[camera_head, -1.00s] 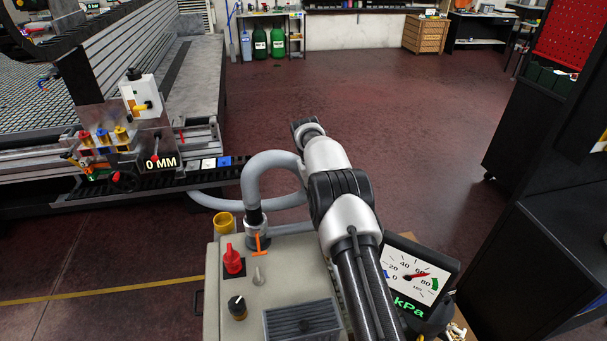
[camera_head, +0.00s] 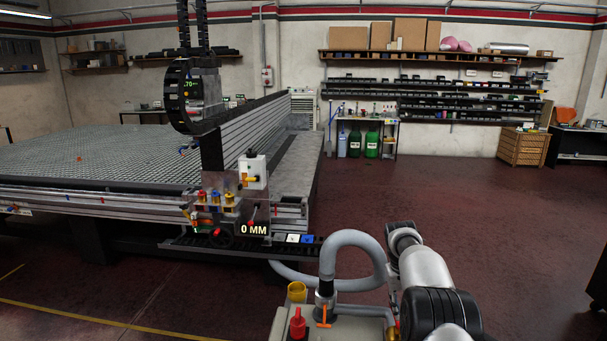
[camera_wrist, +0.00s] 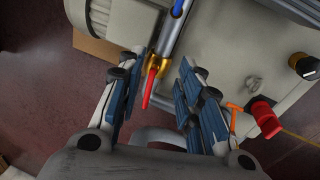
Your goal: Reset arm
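My gripper (camera_wrist: 158,68) is open in the wrist view, its two blue-padded fingers apart. A red pointed lever (camera_wrist: 150,88) with a brass fitting shows between the fingers; I see no contact with it. My arm (camera_head: 425,275) stands at the lower right of the head view, over the right side of the grey pump box (camera_head: 347,327). The fingers cannot be made out in the head view. A red knob (camera_wrist: 265,118) and an orange lever (camera_wrist: 234,107) on the box lie right of the fingers in the wrist view.
A grey hose (camera_head: 352,238) loops up from the box, close left of my arm. The vacuum grid table (camera_head: 90,160) and its gantry (camera_head: 245,140) stand at left, with a "0 MM" display (camera_head: 254,230). Open red floor (camera_head: 480,220) lies behind and right of my arm.

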